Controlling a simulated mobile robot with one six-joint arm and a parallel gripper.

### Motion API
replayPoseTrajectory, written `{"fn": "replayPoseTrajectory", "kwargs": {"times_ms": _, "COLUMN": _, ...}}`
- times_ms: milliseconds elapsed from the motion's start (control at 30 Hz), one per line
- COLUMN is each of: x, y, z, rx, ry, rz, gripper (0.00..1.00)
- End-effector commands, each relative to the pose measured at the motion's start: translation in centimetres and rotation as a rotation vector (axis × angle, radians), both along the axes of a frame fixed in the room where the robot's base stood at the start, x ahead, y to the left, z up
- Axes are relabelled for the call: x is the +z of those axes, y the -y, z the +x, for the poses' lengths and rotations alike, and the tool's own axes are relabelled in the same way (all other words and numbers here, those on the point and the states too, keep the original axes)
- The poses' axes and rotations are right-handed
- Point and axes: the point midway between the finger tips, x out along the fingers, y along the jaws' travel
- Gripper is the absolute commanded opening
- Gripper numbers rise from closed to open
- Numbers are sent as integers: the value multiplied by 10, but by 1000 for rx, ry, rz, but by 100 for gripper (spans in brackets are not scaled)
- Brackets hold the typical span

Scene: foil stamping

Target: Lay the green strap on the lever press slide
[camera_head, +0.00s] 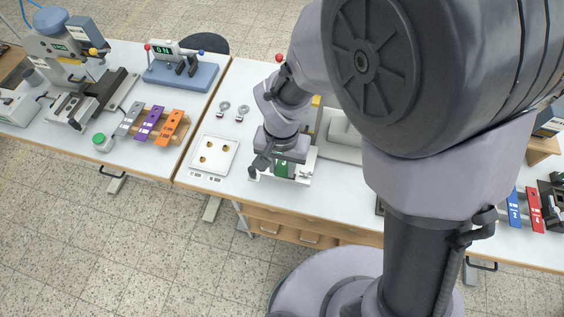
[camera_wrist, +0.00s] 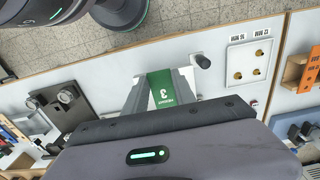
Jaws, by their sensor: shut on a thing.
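The green strap (camera_head: 283,171) with a white number 3 is under my gripper (camera_head: 283,161) in the head view. It also shows in the wrist view (camera_wrist: 161,92), with its lower part hidden by my gripper body. My gripper is shut on the strap. The strap is directly over or on a pale grey metal slide (camera_head: 304,179) of the lever press. Grey pieces show along both sides of the strap in the wrist view. Contact between strap and slide cannot be told. A black knob (camera_wrist: 203,61) is beside the strap. My arm hides much of the press.
A white plate with brass spots (camera_head: 222,145) lies left of my gripper. Two ring tags (camera_head: 233,110) lie behind it. A rack (camera_head: 166,139) with grey, purple and orange straps stands on the left table. Blue (camera_head: 514,208) and red (camera_head: 535,208) straps are at far right.

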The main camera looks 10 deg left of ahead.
Motion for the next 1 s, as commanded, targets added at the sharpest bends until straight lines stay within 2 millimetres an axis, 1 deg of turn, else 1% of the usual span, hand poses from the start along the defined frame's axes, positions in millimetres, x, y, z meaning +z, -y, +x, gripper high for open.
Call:
{"fn": "replayPoseTrajectory", "kwargs": {"times_ms": 200, "x": -1, "y": 0, "z": 0, "rx": 0, "ry": 0, "rz": 0, "gripper": 0}}
{"fn": "replayPoseTrajectory", "kwargs": {"times_ms": 267, "x": -4, "y": 0, "z": 0, "rx": 0, "ry": 0, "rz": 0, "gripper": 0}}
{"fn": "replayPoseTrajectory", "kwargs": {"times_ms": 367, "x": -13, "y": 0, "z": 0, "rx": 0, "ry": 0, "rz": 0, "gripper": 0}}
{"fn": "replayPoseTrajectory", "kwargs": {"times_ms": 600, "x": -45, "y": 0, "z": 0, "rx": 1, "ry": 0, "rz": 0, "gripper": 0}}
{"fn": "replayPoseTrajectory", "kwargs": {"times_ms": 733, "x": -57, "y": 0, "z": 0, "rx": 1, "ry": 0, "rz": -1, "gripper": 0}}
{"fn": "replayPoseTrajectory", "kwargs": {"times_ms": 833, "x": -60, "y": 0, "z": 0, "rx": 1, "ry": 0, "rz": -1, "gripper": 0}}
{"fn": "replayPoseTrajectory", "kwargs": {"times_ms": 1000, "x": -58, "y": 0, "z": 0, "rx": 1, "ry": 0, "rz": 0, "gripper": 0}}
